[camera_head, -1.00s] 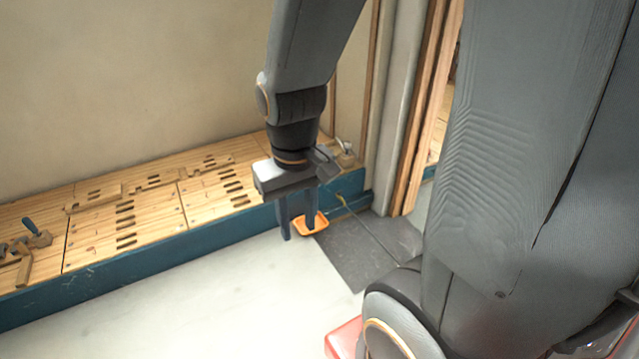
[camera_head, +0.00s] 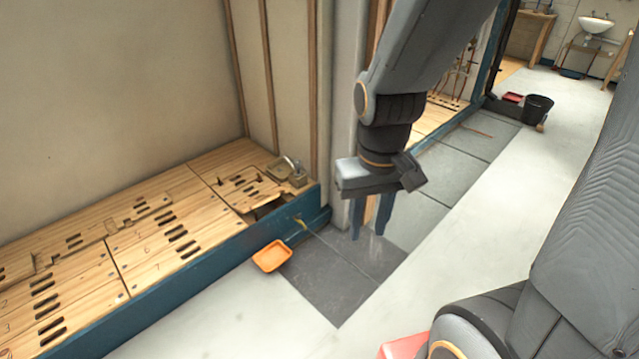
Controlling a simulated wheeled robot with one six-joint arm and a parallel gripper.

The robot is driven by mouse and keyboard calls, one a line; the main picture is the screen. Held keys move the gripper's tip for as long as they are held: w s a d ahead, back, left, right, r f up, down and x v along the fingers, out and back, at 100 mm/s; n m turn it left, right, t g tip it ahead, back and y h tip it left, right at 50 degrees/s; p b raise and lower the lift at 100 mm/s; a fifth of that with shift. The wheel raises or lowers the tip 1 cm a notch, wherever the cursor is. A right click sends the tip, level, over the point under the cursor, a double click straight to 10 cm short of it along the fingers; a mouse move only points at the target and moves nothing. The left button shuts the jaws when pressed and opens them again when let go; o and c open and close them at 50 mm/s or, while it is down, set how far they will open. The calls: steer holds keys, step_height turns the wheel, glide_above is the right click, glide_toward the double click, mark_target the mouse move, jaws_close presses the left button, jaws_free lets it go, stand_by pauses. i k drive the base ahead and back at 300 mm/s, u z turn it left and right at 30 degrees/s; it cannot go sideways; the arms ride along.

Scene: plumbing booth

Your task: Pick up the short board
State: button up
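My gripper (camera_head: 370,230) hangs fingers down in front of the wall end, over the grey floor tiles. Its two fingers are apart, with nothing visibly held; the wood-coloured strip between them looks like the post behind. No board can be singled out for certain as the short board. A short slotted board (camera_head: 250,194) lies slightly askew near the right end of the wooden deck, with a dark gap by its edge. A narrow wooden piece (camera_head: 145,215) lies on the deck further left. Both are left of my gripper and apart from it.
The slotted wooden deck (camera_head: 85,285) has a blue front edge. An orange tray (camera_head: 272,256) lies on the floor beside it. A small basin with a tap (camera_head: 287,172) stands at the deck's right end. A black bucket (camera_head: 537,109) stands far right. The pale floor is mostly clear.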

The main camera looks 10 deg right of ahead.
mark_target(262, 199)
steer(key=z, duration=0.65)
steer(key=i, duration=0.8)
steer(key=z, duration=0.4)
steer(key=i, duration=1.05)
steer(key=u, duration=0.6)
steer(key=i, duration=0.8)
steer(key=u, duration=1.15)
steer(key=i, duration=0.35)
steer(key=u, duration=0.4)
